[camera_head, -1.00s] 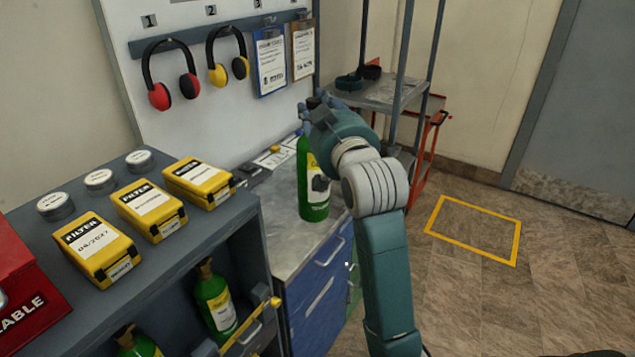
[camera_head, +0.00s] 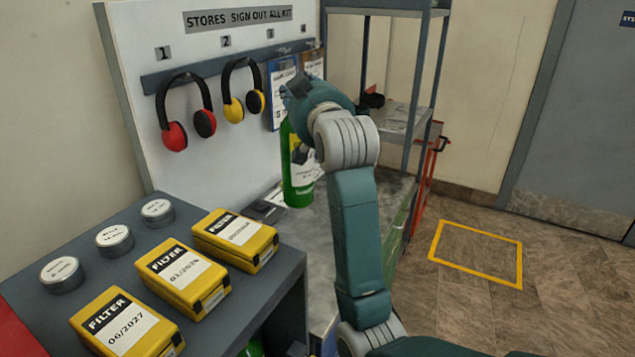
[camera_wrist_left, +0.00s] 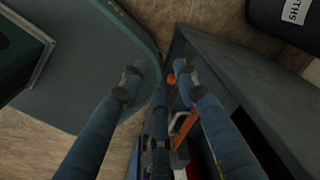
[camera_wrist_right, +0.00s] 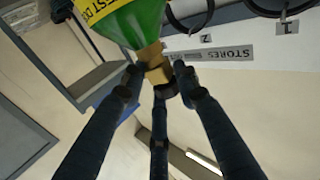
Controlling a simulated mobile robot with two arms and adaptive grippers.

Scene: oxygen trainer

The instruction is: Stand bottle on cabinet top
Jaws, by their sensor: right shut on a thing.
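A green bottle (camera_head: 299,175) with a white and yellow label is upright in the head view. My right gripper (camera_head: 307,92) is shut on its neck from above. The right wrist view shows the green bottle (camera_wrist_right: 137,22) and its brass-coloured neck between the fingers of my right gripper (camera_wrist_right: 156,72). The bottle appears over the grey worktop (camera_head: 345,235); the gap beneath it is hard to judge. A dark grey cabinet top (camera_head: 220,305) is at the lower left. My left gripper (camera_wrist_left: 165,82) is open and empty in the left wrist view.
Three yellow filter boxes (camera_head: 183,278) and three round tins (camera_head: 115,239) occupy the dark cabinet top. A board with earmuffs (camera_head: 188,112) and clipboards stands behind. A metal shelf rack (camera_head: 400,118) stands behind the worktop. Yellow-outlined floor at right is clear.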

